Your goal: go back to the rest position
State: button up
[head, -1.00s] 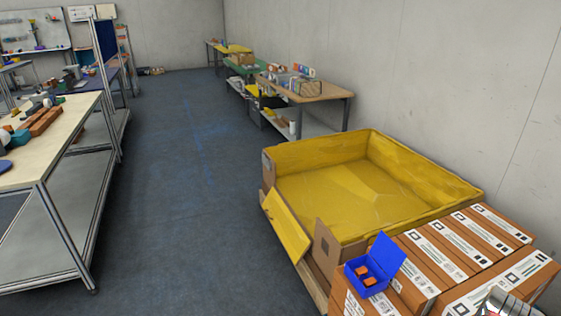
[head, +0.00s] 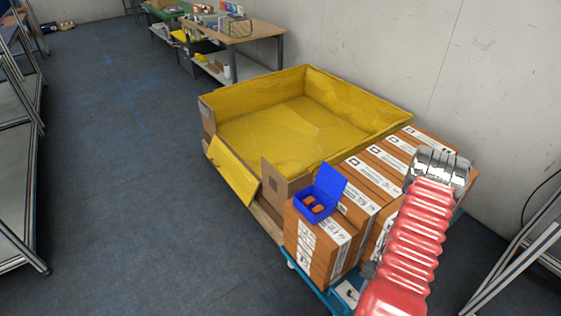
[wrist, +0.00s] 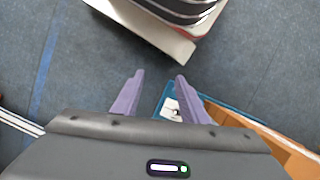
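My gripper (wrist: 159,75) shows in the wrist view as two purple fingers set apart. It is open, with nothing between the fingers. Grey-blue floor shows beyond the fingertips, and the edge of a blue cart (wrist: 212,101) lies by the right finger. In the head view my red ribbed arm stands at the lower right, in front of stacked brown boxes (head: 377,178). I cannot make out the fingers clearly there.
A small open blue box (head: 326,193) with orange-brown items sits on the brown boxes. A large yellow-lined crate (head: 300,117) stands behind them. Boxes rest on the blue cart (head: 317,285). Metal frames stand at the left and right edges. Floor (head: 130,190) at left is clear.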

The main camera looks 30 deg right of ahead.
jog(key=w+a+r+n+h, duration=0.1)
jog(key=w+a+r+n, duration=0.2)
jog(key=r, duration=0.7)
jog(key=w+a+r+n, duration=0.1)
jog(key=w+a+r, duration=0.35)
jog(key=r, duration=0.65)
jog(key=w+a+r+n+h, duration=0.15)
jog(key=a+r, duration=0.25)
jog(key=r, duration=0.6)
jog(key=s+a+r+n+t, duration=0.2)
jog(key=a+r+n+t, duration=0.5)
jog(key=a+r, duration=1.6)
jog(key=shift+s+r+n+t, duration=0.3)
jog(key=shift+s+r+n, duration=0.1)
jog(key=shift+r, duration=0.55)
jog(key=shift+h, duration=0.25)
jog(key=shift+c, duration=0.2)
jog(key=shift+c, duration=1.3)
